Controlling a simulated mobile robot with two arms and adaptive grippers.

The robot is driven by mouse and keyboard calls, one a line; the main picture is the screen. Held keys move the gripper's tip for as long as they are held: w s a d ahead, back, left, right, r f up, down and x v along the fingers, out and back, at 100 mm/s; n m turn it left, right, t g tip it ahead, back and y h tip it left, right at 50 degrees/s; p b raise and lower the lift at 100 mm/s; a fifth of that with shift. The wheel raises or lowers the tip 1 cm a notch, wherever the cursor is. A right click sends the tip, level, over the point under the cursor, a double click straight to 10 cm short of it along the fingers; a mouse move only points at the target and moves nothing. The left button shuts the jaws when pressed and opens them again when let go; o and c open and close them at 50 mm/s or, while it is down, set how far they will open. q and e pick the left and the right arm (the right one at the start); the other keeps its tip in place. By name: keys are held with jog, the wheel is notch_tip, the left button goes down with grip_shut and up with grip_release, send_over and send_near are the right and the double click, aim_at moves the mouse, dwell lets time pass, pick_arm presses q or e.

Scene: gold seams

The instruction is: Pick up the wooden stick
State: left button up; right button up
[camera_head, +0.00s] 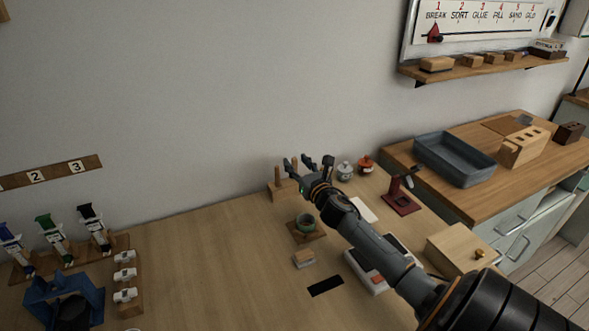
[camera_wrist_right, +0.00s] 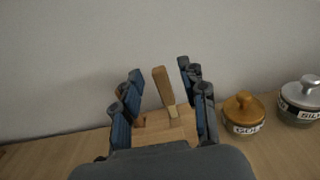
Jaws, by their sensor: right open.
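The wooden stick (camera_wrist_right: 163,88) stands upright, leaning slightly, in a wooden block (camera_wrist_right: 160,132) in the right wrist view. It shows between the two sides of my right gripper (camera_wrist_right: 163,85), with gaps on both sides. In the head view, my right gripper (camera_head: 308,164) is open over the back of the table, beside and partly in front of the block (camera_head: 281,192). A thin wooden stick (camera_head: 277,175) rises from this block left of the gripper. Part of the block is hidden by the gripper. My left gripper is out of view.
Lidded jars (camera_head: 344,171) (camera_head: 366,164) and a red stand (camera_head: 402,198) are to the right. The wall is close behind. The table's left middle (camera_head: 200,255) is clear.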

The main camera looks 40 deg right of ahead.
jog(key=shift+x, duration=1.15)
grip_shut()
